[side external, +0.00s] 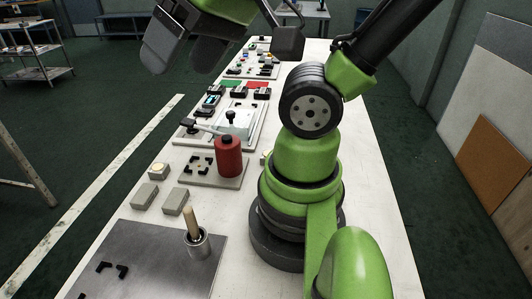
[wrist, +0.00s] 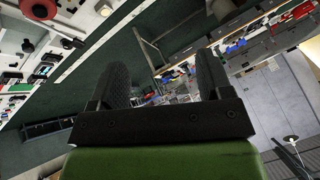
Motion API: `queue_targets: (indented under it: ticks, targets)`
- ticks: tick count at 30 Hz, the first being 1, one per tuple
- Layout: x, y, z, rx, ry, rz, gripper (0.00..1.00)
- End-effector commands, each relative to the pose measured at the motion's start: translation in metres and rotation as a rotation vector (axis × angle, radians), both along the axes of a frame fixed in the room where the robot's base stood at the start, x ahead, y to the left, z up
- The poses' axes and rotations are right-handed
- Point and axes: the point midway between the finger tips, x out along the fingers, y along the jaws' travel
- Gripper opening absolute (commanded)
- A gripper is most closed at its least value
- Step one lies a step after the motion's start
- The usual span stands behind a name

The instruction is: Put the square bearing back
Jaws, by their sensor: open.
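A small grey square block with a round cream top (side external: 159,170) sits on the white bench, left of the red cylinder. It looks like the square bearing, but it is too small to be sure. Two plain grey blocks (side external: 145,195) lie just in front of it. Black corner brackets (side external: 198,165) mark an empty square on a board behind these blocks. My gripper (side external: 185,55) is high above the bench's left side, tilted, open and empty. In the wrist view its two dark fingers (wrist: 163,78) stand apart with nothing between them.
The red cylinder (side external: 229,158) stands on the bracket board. A metal plate (side external: 165,262) in front carries a pot with a wooden handle (side external: 195,240) and more black corners (side external: 112,268). A toggle clamp fixture (side external: 235,122) and several small parts stand farther back.

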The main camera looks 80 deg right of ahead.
Motion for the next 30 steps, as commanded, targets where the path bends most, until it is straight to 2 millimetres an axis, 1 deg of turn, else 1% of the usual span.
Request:
queue_targets:
  ticks: [2, 5, 7, 10, 12, 14, 15, 18, 21, 24, 27, 30]
  targets:
    - [0.010, -0.012, -0.007, -0.048, 0.033, -0.014, 0.72]
    - [0.026, -0.040, -0.022, -0.142, 0.103, -0.018, 0.72]
    - [0.036, -0.067, -0.038, -0.211, 0.171, -0.008, 0.72]
    - [0.040, -0.108, -0.065, -0.285, 0.276, 0.025, 0.72]
    - [0.037, -0.136, -0.086, -0.316, 0.349, 0.060, 0.72]
    - [0.029, -0.158, -0.106, -0.327, 0.410, 0.096, 0.72]
    - [0.022, -0.172, -0.119, -0.328, 0.447, 0.122, 0.72]
    - [0.001, -0.200, -0.152, -0.317, 0.518, 0.193, 0.72]
    - [-0.021, -0.216, -0.179, -0.293, 0.560, 0.256, 0.72]
    - [-0.036, -0.224, -0.197, -0.274, 0.578, 0.303, 0.72]
    - [-0.044, -0.226, -0.207, -0.262, 0.584, 0.329, 0.72]
    - [-0.047, -0.227, -0.217, -0.259, 0.586, 0.340, 0.72]
